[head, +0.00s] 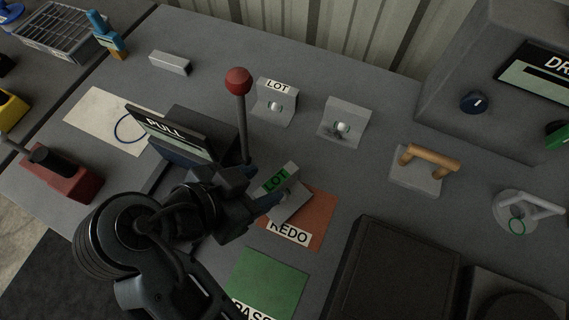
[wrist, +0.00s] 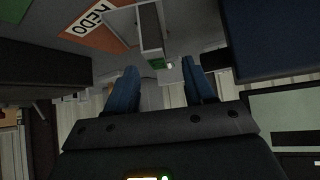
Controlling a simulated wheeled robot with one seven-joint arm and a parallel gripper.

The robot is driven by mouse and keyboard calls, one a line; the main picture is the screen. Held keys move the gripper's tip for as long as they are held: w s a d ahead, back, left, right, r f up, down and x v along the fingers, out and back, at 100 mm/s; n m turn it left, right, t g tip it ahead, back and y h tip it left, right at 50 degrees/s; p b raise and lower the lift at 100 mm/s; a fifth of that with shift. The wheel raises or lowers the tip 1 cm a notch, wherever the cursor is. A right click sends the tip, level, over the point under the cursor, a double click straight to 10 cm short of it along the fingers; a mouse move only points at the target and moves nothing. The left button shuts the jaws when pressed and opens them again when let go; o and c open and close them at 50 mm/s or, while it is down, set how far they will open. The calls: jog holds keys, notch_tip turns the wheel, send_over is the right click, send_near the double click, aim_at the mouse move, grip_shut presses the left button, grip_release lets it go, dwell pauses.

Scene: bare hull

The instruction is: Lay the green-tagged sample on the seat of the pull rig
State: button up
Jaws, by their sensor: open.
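The green-tagged sample (head: 287,199) is a grey bent bracket with a green LOT tag. It is at the upper left part of the orange REDO mat (head: 312,222). In the wrist view the sample (wrist: 151,30) shows ahead of my fingers, its green tag near the gap. My gripper (head: 268,190) is open, with blue fingertips close beside the sample; in the wrist view the gap (wrist: 161,85) looks empty. Whether a finger touches the sample I cannot tell. The pull rig (head: 190,140) has a PULL sign and a red-knobbed lever (head: 238,82); its seat is not clearly visible, partly behind my arm.
A white-tagged LOT bracket (head: 274,108) and an untagged bracket (head: 342,125) stand behind the sample. A wooden-handled block (head: 418,178) is to the right. A green PASS mat (head: 266,282) and a dark box (head: 395,275) lie in front. The upright lever stands close to my gripper.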

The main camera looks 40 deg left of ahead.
aim_at(282, 176)
jog(key=b+x, duration=0.3)
jog(key=x, duration=0.4)
jog(key=shift+d+r+b, duration=0.1)
jog(key=shift+b, duration=0.3)
jog(key=shift+c, duration=0.3)
grip_shut()
jog(key=shift+r, duration=0.1)
jog(key=shift+r+p, duration=0.75)
notch_tip(282, 176, up, 3)
jog(key=p, duration=0.3)
jog(key=shift+r, duration=0.1)
jog(key=s+d+r, duration=0.6)
jog(key=d, duration=0.4)
jog(key=shift+s, duration=0.3)
